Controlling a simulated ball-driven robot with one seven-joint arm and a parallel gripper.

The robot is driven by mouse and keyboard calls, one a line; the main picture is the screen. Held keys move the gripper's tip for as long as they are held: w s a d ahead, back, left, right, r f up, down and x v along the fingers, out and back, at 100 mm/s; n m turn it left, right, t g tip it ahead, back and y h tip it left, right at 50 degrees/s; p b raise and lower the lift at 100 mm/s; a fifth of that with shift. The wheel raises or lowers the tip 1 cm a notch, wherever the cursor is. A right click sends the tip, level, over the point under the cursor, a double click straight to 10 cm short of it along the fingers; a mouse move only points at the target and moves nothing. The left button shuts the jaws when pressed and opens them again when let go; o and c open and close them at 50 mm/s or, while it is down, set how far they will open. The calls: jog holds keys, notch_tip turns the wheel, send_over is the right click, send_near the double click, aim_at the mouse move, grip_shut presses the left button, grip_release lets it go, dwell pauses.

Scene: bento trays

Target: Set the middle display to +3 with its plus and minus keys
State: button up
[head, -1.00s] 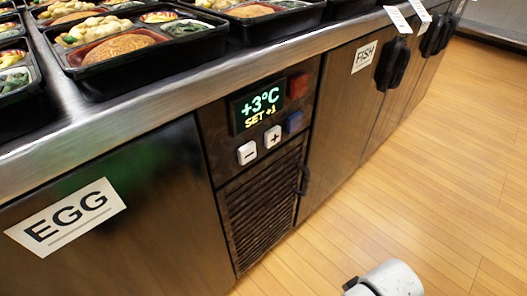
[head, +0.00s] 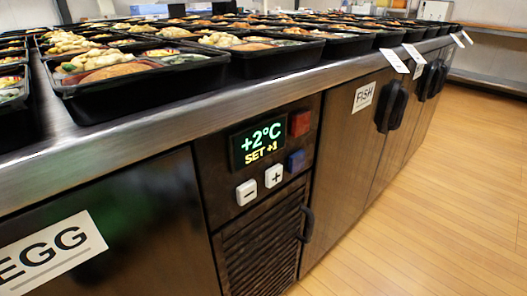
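A dark display (head: 240,144) is set in the counter front between the EGG and FISH doors. It reads +2°C in green, with a smaller yellow line below that looks like SET +1. A white minus key (head: 246,192) and a white plus key (head: 274,176) sit below it, plus to the right of minus. No other display is in view. My gripper is not in view, and nothing touches the keys.
A red key (head: 300,123) and a blue key (head: 295,160) flank the display's right side. A louvred grille (head: 262,245) with a black handle (head: 306,224) lies below. Black bento trays (head: 140,98) fill the counter top. The wooden floor (head: 430,220) at right is clear.

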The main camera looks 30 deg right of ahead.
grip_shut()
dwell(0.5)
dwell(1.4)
